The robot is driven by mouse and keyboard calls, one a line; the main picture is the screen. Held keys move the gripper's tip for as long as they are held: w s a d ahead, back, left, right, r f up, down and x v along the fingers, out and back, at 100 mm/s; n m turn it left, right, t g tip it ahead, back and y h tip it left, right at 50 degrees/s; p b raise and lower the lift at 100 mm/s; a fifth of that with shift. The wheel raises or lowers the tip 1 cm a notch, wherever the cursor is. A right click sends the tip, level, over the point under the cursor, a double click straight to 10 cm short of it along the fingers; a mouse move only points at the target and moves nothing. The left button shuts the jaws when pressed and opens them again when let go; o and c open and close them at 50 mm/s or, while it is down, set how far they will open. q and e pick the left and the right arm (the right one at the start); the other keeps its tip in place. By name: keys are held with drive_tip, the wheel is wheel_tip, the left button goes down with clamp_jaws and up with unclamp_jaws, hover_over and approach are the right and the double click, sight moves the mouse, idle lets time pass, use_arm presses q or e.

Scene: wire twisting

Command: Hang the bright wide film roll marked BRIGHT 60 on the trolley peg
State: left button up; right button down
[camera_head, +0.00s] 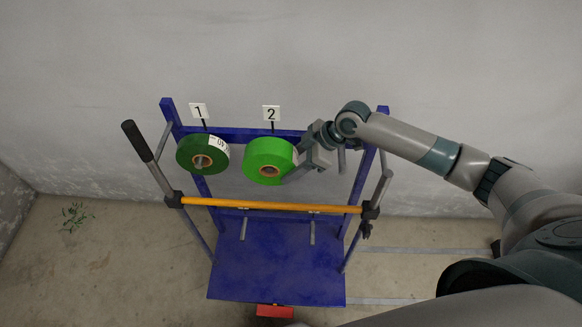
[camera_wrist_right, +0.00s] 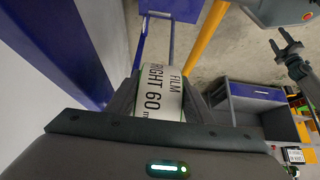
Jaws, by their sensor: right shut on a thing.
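The bright green film roll (camera_head: 268,159) is at the position marked 2 on the blue trolley (camera_head: 250,262). My right gripper (camera_head: 299,163) is shut on its right side. In the right wrist view the roll's white label (camera_wrist_right: 160,85) reads FILM and RIGHT 60 m between the fingers, with the start of the word cut off. The roll's core faces the head camera. I cannot tell whether a peg passes through it. A darker green roll (camera_head: 200,154) hangs at the position marked 1.
Number plates 1 (camera_head: 199,111) and 2 (camera_head: 271,113) stand above the rolls. An orange bar (camera_head: 270,206) crosses the trolley front, with a black-gripped lever (camera_head: 137,141) at left. A grey wall (camera_head: 440,70) is close behind. A red block (camera_head: 275,311) lies at the trolley's front edge.

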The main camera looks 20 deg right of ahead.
drive_tip(key=shift+w+d+r+b, duration=0.1)
drive_tip(key=shift+w+d+b, duration=0.1)
drive_tip(key=shift+w, duration=0.2)
drive_tip(key=shift+w+d+b, duration=0.1)
drive_tip(key=shift+w+b, duration=0.05)
drive_tip(key=shift+w, duration=0.25)
drive_tip(key=c, duration=0.8)
unclamp_jaws()
drive_tip(key=shift+d, duration=0.1)
drive_tip(key=shift+s+d+r, duration=0.15)
drive_tip(key=shift+d+r, duration=0.15)
drive_tip(key=shift+r, duration=0.05)
drive_tip(key=b+v, duration=0.4)
drive_tip(key=v, duration=1.2)
drive_tip(key=shift+r, duration=0.15)
